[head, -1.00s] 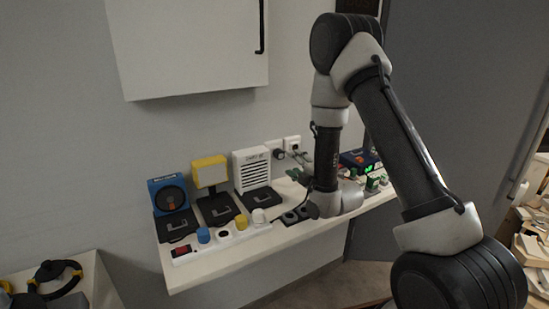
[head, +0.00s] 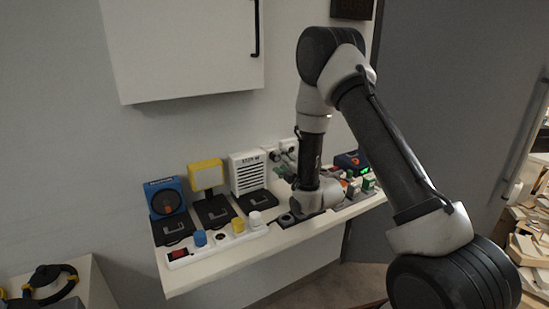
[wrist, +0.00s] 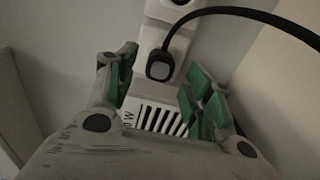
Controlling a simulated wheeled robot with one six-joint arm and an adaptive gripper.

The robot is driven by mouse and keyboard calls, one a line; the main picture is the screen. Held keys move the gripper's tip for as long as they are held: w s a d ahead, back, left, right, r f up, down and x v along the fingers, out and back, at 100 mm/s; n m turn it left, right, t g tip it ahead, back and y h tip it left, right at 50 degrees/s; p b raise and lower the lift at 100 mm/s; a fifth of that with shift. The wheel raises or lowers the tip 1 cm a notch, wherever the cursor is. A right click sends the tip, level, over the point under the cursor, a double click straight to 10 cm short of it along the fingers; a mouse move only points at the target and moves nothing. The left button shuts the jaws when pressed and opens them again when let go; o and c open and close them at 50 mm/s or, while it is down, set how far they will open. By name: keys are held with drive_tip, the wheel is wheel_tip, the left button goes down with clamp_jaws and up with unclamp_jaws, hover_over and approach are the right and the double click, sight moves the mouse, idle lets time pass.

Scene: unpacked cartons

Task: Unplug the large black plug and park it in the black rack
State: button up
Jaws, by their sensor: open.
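The large black plug (wrist: 160,68) sits in a white wall socket (wrist: 152,40), its black cable (wrist: 235,12) curving off to the right in the wrist view. My gripper (wrist: 158,88) is open, with green finger pads on either side below the plug and nothing between them. In the head view my gripper (head: 283,164) is close to the wall sockets (head: 288,145), and the plug is hard to make out there. The black rack (head: 288,219) lies on the shelf by the front edge, partly hidden by my wrist.
A white power strip (head: 212,250) holds blue (head: 200,238), yellow (head: 238,225) and white (head: 256,218) plugs. Behind it stand a blue fan (head: 164,198), a yellow lamp (head: 206,174) and a white heater (head: 247,172). A wall cabinet (head: 185,50) hangs above.

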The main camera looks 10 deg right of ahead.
sight(277, 158)
drive_tip(key=shift+x, duration=1.7)
clamp_jaws()
drive_tip(key=shift+v, duration=3.05)
drive_tip(key=shift+w, duration=0.15)
